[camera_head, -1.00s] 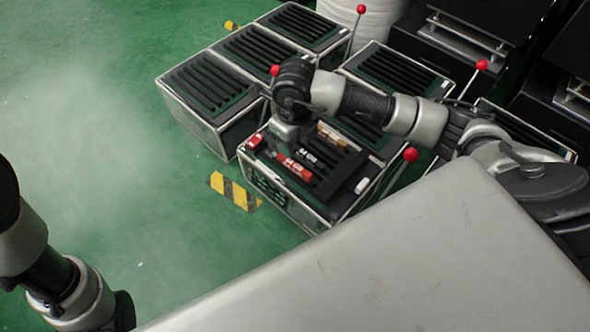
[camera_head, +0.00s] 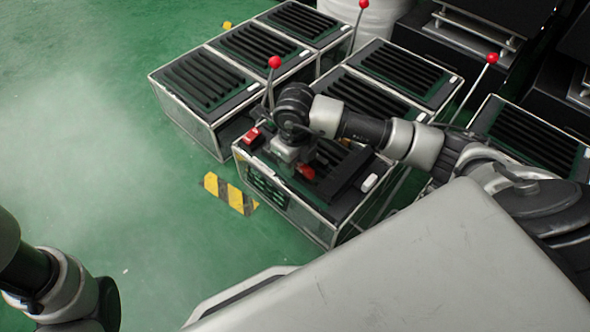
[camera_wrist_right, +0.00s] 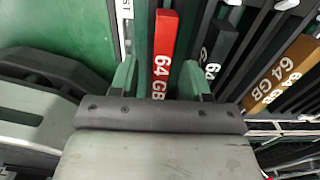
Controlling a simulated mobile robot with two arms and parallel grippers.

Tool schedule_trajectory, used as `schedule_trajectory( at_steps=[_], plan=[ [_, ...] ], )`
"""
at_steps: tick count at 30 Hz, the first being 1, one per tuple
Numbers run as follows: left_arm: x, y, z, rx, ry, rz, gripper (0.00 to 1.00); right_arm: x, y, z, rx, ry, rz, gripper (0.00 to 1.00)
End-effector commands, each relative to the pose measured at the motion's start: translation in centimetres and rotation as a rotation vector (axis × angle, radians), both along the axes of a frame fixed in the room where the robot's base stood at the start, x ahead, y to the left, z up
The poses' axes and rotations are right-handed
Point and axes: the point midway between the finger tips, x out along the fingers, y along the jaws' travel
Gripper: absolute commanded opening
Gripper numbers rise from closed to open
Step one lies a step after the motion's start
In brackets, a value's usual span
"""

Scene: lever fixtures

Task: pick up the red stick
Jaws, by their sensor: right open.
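The red stick (camera_wrist_right: 164,48), marked 64 GB, lies in the top of the front box, and its near end lies in the gap between the fingers of my right gripper (camera_wrist_right: 160,72) in the right wrist view. The gripper is open, with one green finger on each side of the stick. In the head view my right gripper (camera_head: 287,155) is over the box and hides most of the stick; a red end (camera_head: 306,172) shows beside it. My left arm is at the lower left; its fingers are not visible.
A black stick (camera_wrist_right: 215,45) and a brown stick (camera_wrist_right: 286,72) lie right of the red one. The front box (camera_head: 335,205) also carries a red switch (camera_head: 251,137) and a white switch (camera_head: 370,182). Other slatted boxes (camera_head: 205,80) and red-knobbed levers (camera_head: 274,63) stand behind.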

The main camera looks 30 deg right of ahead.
Motion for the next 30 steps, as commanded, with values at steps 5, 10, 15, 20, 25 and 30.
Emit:
schedule_trajectory(
  at_steps=[5, 10, 15, 20, 25, 30],
  plan=[
    [0.0, -0.01, -0.08, 0.0, 0.0, 0.0, 0.43, 0.03, 0.0, -0.1, 0.0, -0.001, 0.0, 0.47],
    [0.0, -0.01, -0.08, 0.0, 0.0, 0.0, 0.43, 0.02, 0.01, -0.11, 0.0, -0.001, 0.0, 0.47],
    [0.01, -0.01, -0.07, 0.0, 0.0, 0.0, 0.43, 0.02, 0.01, -0.26, 0.0, -0.001, 0.0, 0.47],
    [0.02, -0.01, -0.08, 0.0, 0.001, 0.0, 0.43, 0.02, 0.0, -0.5, 0.0, -0.001, 0.0, 0.47],
    [0.04, 0.0, -0.07, 0.0, 0.001, 0.0, 0.43, 0.02, 0.01, -0.56, 0.001, -0.001, 0.0, 0.31],
    [0.05, -0.01, -0.08, 0.0, 0.001, 0.0, 0.43, 0.02, 0.02, -0.56, 0.001, -0.001, 0.0, 0.05]
  ],
)
